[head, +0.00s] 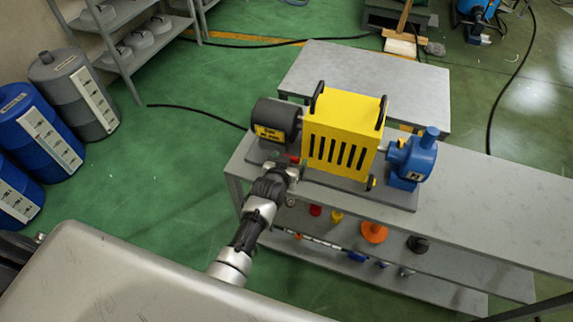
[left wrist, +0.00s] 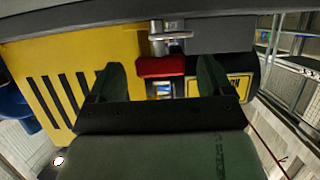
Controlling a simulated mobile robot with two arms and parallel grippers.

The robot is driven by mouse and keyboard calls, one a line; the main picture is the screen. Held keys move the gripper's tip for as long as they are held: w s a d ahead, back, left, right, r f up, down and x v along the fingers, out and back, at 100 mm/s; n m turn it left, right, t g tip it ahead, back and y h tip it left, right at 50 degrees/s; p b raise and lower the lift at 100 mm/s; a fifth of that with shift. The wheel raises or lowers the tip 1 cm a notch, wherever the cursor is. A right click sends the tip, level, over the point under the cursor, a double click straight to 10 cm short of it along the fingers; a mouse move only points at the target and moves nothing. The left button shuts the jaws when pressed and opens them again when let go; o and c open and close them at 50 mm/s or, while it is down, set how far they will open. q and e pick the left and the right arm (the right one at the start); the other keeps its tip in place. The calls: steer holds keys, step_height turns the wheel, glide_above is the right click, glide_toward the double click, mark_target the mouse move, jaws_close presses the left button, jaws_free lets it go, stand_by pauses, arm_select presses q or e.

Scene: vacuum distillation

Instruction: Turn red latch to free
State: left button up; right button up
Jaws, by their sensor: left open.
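The red latch (left wrist: 160,67) is a small red block on a metal pin in the left wrist view, beside the yellow slotted guard (left wrist: 75,75). In the head view the latch (head: 295,159) is a small red spot between the guard (head: 342,130) and the dark motor (head: 275,122), partly hidden by my gripper. My left gripper (head: 284,171) is at the near side of the machine. In the left wrist view its two fingers (left wrist: 160,72) are open, one on each side of the latch, with visible gaps. My right gripper is in neither view.
The machine stands on a grey bench (head: 480,195) with a blue pump (head: 412,160) at its right end. A lower shelf holds an orange part (head: 373,232) and small tools. Blue drums (head: 40,130) stand at left. Green floor (head: 180,170) is clear left of the bench.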

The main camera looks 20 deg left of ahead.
arm_select(q)
steer(key=v, duration=1)
steer(key=shift+s, duration=0.3)
steer(key=shift+r, duration=0.15)
steer(key=s+f+m+g+b, duration=0.1)
steer(key=s+f+g, duration=0.1)
steer(key=s+f, duration=0.5)
steer(key=s+f+g, duration=0.2)
steer(key=s+f, duration=0.1)
steer(key=f, duration=0.7)
steer(key=s+f+m+g+b, duration=0.1)
steer(key=s+f+g, duration=0.1)
steer(key=s+f, duration=0.5)
steer(key=s+a+f+g, duration=0.3)
steer(key=s+f, duration=0.5)
steer(key=s, duration=0.3)
steer(key=s+a+f+g, duration=0.3)
steer(key=s+f, duration=0.4)
steer(key=s, duration=0.5)
steer(key=shift+s+f+g, duration=0.3)
steer(key=shift+f, duration=0.1)
